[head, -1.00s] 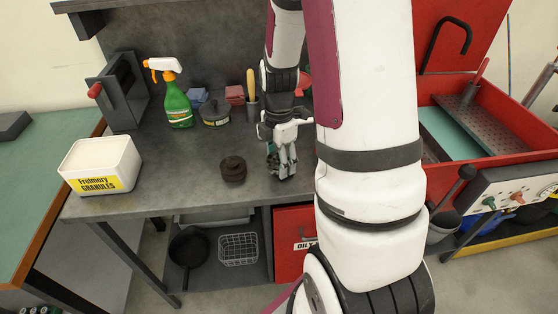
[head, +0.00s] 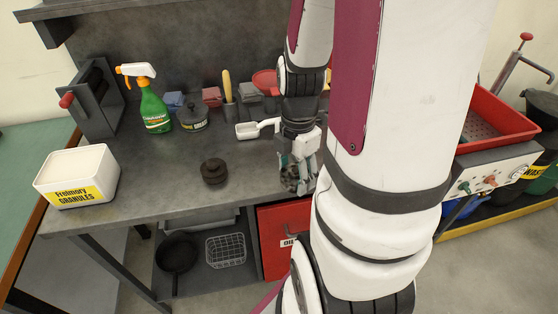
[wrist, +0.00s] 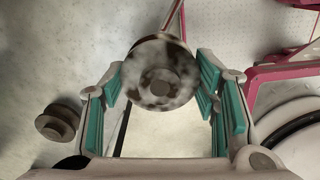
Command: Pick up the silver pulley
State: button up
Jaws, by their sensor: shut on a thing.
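A silver pulley (wrist: 160,75), round, with a mottled grey face and a central hub, is between the teal pads of my gripper (wrist: 160,92) in the wrist view. My gripper is shut on it. In the head view my gripper (head: 297,182) is over the front right part of the workbench top (head: 130,205), near the front edge. The pulley is partly hidden there by the fingers, and its height above the bench is hard to tell. A dark stepped pulley (head: 214,172) stands on the bench left of my gripper; it also shows in the wrist view (wrist: 58,122).
A granules tub (head: 76,183) stands at the bench's left end. A green spray bottle (head: 154,108), a dark round tin (head: 193,118) and a white scoop (head: 248,130) are towards the back. The bench's front middle is clear.

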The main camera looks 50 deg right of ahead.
jog(key=shift+s+r+p, duration=0.15)
jog(key=shift+s+p, duration=0.2)
jog(key=shift+s, duration=0.15)
jog(key=shift+r+p, duration=0.15)
jog(key=shift+p, duration=0.65)
jog(key=shift+s+d+r+p, duration=0.1)
jog(key=shift+p, duration=0.8)
jog(key=shift+s+r+p, duration=0.1)
jog(key=shift+s+p, duration=0.2)
jog(key=shift+p, duration=0.95)
jog(key=s+p, duration=0.1)
jog(key=p, duration=0.2)
jog(key=shift+s, duration=0.15)
jog(key=shift+s+a+f+p, duration=0.15)
jog(key=shift+a+f+p, duration=0.1)
jog(key=shift+p, duration=0.4)
jog(key=shift+f, duration=0.1)
